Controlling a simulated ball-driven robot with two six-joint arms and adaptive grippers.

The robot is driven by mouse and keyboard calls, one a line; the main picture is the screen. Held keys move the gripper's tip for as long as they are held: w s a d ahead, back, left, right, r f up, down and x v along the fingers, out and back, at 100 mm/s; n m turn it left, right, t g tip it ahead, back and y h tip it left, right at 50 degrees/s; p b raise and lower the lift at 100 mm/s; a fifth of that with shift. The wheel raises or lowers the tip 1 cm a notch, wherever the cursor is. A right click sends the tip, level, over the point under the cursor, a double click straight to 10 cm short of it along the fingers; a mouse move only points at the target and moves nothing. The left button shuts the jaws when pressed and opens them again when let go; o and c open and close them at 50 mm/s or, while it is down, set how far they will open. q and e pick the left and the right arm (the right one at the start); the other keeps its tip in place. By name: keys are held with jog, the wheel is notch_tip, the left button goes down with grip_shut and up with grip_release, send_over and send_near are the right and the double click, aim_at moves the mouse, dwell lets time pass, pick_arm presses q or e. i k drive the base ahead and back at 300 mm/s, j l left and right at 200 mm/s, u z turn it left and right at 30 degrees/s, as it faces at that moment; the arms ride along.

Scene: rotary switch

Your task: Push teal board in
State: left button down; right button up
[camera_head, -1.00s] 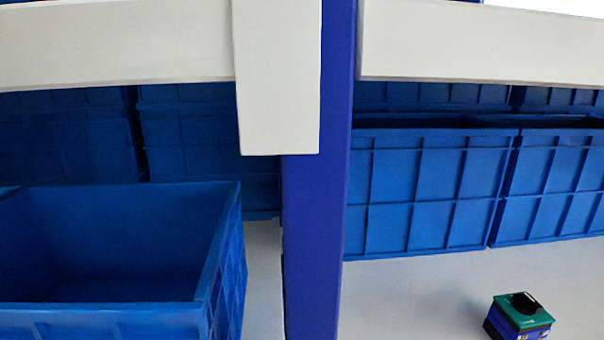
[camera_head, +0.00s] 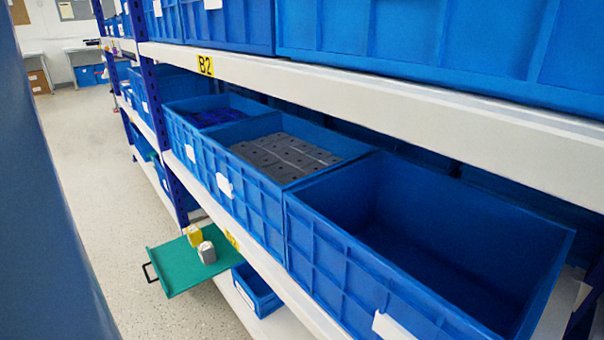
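The teal board (camera_head: 170,262) sticks out from the lower part of the shelf into the aisle, at the lower left of the head view. It has a dark handle (camera_head: 149,272) on its outer edge. A yellow block (camera_head: 193,235) and a grey block (camera_head: 207,252) stand on the board, close to the shelf. Neither of my grippers is in the view.
Blue shelf rack with a white beam labelled B2 (camera_head: 205,65). Blue bins fill the shelf, one with grey parts (camera_head: 285,157) and one empty (camera_head: 430,240). A small blue bin (camera_head: 255,290) sits low beside the board. The speckled aisle floor (camera_head: 90,160) is clear at left.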

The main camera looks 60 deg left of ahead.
aim_at(179, 266)
jog(key=k+j+u, duration=0.1)
jog(key=u, duration=0.25)
jog(key=k+j+u, duration=0.1)
jog(key=u, duration=0.25)
jog(key=k+j+u, duration=0.1)
jog(key=j+u, duration=0.25)
jog(key=l+u, duration=0.15)
jog(key=u, duration=1.5)
jog(key=i+j+z, duration=0.15)
jog(key=i, duration=0.25)
